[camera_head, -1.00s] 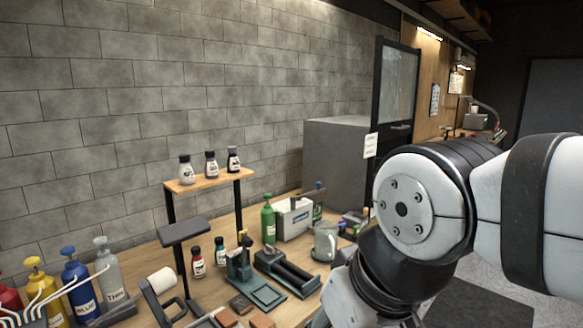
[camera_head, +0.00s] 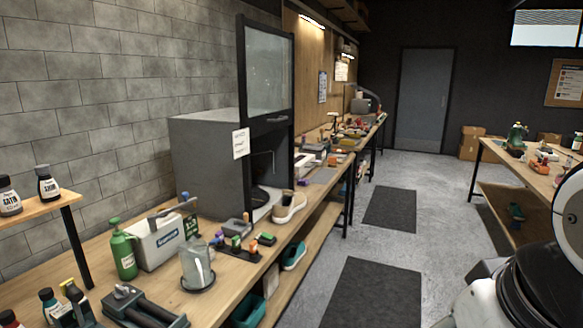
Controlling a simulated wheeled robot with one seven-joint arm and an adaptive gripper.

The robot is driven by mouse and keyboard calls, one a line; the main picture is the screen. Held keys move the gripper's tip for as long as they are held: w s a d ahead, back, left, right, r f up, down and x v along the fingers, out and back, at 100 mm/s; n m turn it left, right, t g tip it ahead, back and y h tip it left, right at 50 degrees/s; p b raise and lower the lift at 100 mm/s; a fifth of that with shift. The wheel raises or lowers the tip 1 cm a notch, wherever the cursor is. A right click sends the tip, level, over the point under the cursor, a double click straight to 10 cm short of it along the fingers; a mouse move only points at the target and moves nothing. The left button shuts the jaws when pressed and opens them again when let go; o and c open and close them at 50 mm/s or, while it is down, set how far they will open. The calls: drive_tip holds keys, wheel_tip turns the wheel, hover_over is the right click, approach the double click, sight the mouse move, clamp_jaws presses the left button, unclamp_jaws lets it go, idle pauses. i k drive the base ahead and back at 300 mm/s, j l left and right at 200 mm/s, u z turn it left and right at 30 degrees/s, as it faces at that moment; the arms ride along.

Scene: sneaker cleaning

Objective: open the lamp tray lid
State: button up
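I cannot make out a lamp tray or its lid for certain in this view. A grey cabinet (camera_head: 203,160) stands on the left workbench. A black-framed glass panel (camera_head: 268,75) rises above the cabinet's dark opening, with a white label beside it. My gripper is out of view; only white and black links of my arm show at the lower right edge.
The left workbench (camera_head: 60,292) holds a green bottle (camera_head: 123,252), a white box (camera_head: 160,243), a glass jug (camera_head: 196,268) and a beige sneaker (camera_head: 290,207). Dark mats (camera_head: 372,293) lie on the grey floor (camera_head: 420,215) between it and the right table (camera_head: 525,168).

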sight(304, 162)
drive_tip(key=i+l, duration=0.25)
drive_tip(key=i, duration=0.35)
drive_tip(key=i+l+u, duration=0.1)
drive_tip(key=i+l, duration=0.15)
drive_tip(key=i, duration=0.35)
drive_tip(key=i+l+u, duration=0.1)
drive_tip(key=i+l, duration=0.2)
drive_tip(key=i, duration=0.25)
drive_tip(key=i+l, duration=0.35)
drive_tip(key=i, duration=0.25)
drive_tip(key=i+l+u, duration=0.1)
drive_tip(key=i+l, duration=0.2)
drive_tip(key=i, duration=0.25)
